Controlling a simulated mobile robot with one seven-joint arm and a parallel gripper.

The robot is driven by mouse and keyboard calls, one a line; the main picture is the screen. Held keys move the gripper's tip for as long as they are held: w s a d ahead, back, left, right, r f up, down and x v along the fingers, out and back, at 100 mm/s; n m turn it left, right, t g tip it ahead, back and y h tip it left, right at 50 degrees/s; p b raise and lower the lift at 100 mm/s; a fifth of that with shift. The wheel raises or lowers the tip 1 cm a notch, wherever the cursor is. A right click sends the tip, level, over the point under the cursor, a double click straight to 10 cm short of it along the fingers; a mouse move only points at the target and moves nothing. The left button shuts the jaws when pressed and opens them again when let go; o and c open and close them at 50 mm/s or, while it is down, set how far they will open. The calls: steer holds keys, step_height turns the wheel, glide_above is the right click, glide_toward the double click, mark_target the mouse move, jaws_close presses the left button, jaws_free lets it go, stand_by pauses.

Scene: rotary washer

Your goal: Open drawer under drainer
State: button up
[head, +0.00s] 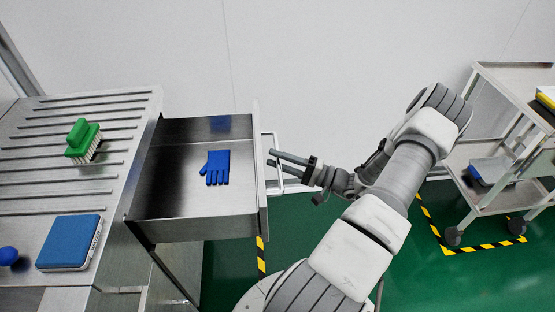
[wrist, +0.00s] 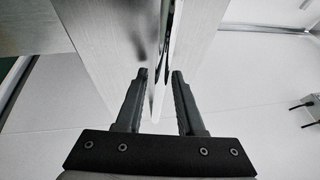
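The metal drawer (head: 160,228) under the drainer (head: 40,178) is pulled far out to the right, and its inside shows. A blue glove (head: 217,168) lies in it. A light handle (head: 279,180) stands on the drawer's front panel (head: 259,120). My gripper (head: 271,158) is at this handle, coming from the right. In the wrist view the two dark fingers of my gripper (wrist: 154,88) are apart, with a thin white edge, seemingly the handle (wrist: 159,100), between them. Gaps show on both sides of it, so the fingers do not look clamped.
A green brush (head: 83,139), a blue sponge-like block (head: 69,242) and a blue round object (head: 8,256) rest on the drainer. A cart (head: 485,202) stands at the right inside striped floor tape. Green floor is free between the drawer and the cart, apart from my arm and base.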

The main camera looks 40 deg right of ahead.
steer(key=shift+o, duration=0.4)
steer(key=p+v, duration=0.1)
steer(key=v, duration=1.6)
steer(key=shift+d, duration=0.2)
